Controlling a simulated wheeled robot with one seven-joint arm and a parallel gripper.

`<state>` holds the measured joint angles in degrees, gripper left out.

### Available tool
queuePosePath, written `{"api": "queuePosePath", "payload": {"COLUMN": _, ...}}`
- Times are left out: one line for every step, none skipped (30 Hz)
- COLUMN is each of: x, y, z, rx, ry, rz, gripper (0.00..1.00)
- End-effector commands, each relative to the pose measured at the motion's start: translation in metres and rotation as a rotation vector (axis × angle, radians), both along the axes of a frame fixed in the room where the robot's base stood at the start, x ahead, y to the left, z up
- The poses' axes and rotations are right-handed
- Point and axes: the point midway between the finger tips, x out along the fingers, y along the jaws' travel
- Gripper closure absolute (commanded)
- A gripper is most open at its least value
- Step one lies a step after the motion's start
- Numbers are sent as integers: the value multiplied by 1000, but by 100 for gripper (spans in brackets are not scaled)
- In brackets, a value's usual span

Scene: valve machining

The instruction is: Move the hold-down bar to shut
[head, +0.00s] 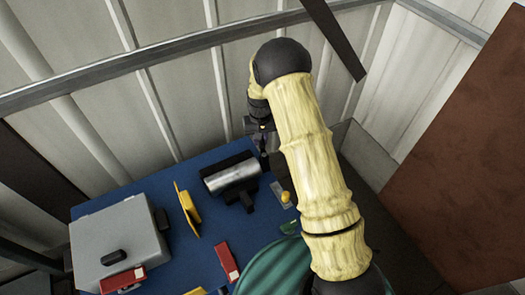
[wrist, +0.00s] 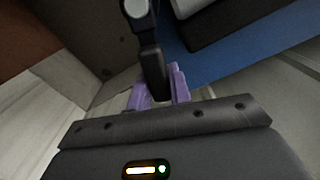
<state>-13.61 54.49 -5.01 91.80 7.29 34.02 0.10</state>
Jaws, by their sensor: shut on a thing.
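In the wrist view my gripper (wrist: 158,92) has purple fingers shut around the end of a black bar (wrist: 150,60), which looks like the hold-down bar. A grey round part (wrist: 136,8) sits at the bar's far end. In the head view my gripper is mostly hidden by my arm at the back right corner of the blue table. Beside it a silver cylinder (head: 230,176) lies on a black block. Whether the bar touches the cylinder cannot be seen.
The blue table (head: 205,262) also holds a grey case (head: 115,235), a yellow angled piece (head: 187,208), red blocks (head: 227,262) and a small plate with a yellow knob (head: 285,197). A corrugated wall (head: 120,110) with a rail stands close behind.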

Motion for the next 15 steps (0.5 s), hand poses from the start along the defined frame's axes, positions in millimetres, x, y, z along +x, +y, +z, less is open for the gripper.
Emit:
{"api": "queuePosePath", "payload": {"x": 0, "y": -1, "z": 0, "rx": 0, "ry": 1, "rz": -2, "gripper": 100}}
{"api": "queuePosePath", "payload": {"x": 0, "y": -1, "z": 0, "rx": 0, "ry": 1, "rz": -1, "gripper": 100}}
{"api": "queuePosePath", "payload": {"x": 0, "y": -1, "z": 0, "rx": 0, "ry": 1, "rz": -1, "gripper": 100}}
{"api": "queuePosePath", "payload": {"x": 0, "y": -1, "z": 0, "rx": 0, "ry": 1, "rz": 0, "gripper": 100}}
{"api": "queuePosePath", "payload": {"x": 0, "y": -1, "z": 0, "rx": 0, "ry": 1, "rz": 0, "gripper": 100}}
{"api": "queuePosePath", "payload": {"x": 0, "y": -1, "z": 0, "rx": 0, "ry": 1, "rz": -1, "gripper": 100}}
{"api": "queuePosePath", "payload": {"x": 0, "y": -1, "z": 0, "rx": 0, "ry": 1, "rz": -6, "gripper": 100}}
{"api": "queuePosePath", "payload": {"x": 0, "y": -2, "z": 0, "rx": 0, "ry": 1, "rz": -14, "gripper": 100}}
{"api": "queuePosePath", "payload": {"x": 0, "y": -3, "z": 1, "rx": 0, "ry": 1, "rz": -33, "gripper": 100}}
{"api": "queuePosePath", "payload": {"x": 0, "y": -5, "z": 1, "rx": 0, "ry": 1, "rz": -54, "gripper": 100}}
{"api": "queuePosePath", "payload": {"x": -1, "y": -6, "z": 1, "rx": 0, "ry": 1, "rz": -79, "gripper": 100}}
{"api": "queuePosePath", "payload": {"x": -1, "y": -9, "z": 1, "rx": -1, "ry": 2, "rz": -117, "gripper": 100}}
{"api": "queuePosePath", "payload": {"x": -1, "y": -12, "z": 1, "rx": -1, "ry": 2, "rz": -147, "gripper": 100}}
{"api": "queuePosePath", "payload": {"x": -1, "y": -14, "z": 1, "rx": -1, "ry": 2, "rz": -178, "gripper": 100}}
{"api": "queuePosePath", "payload": {"x": -2, "y": -17, "z": 1, "rx": -1, "ry": 3, "rz": -218, "gripper": 100}}
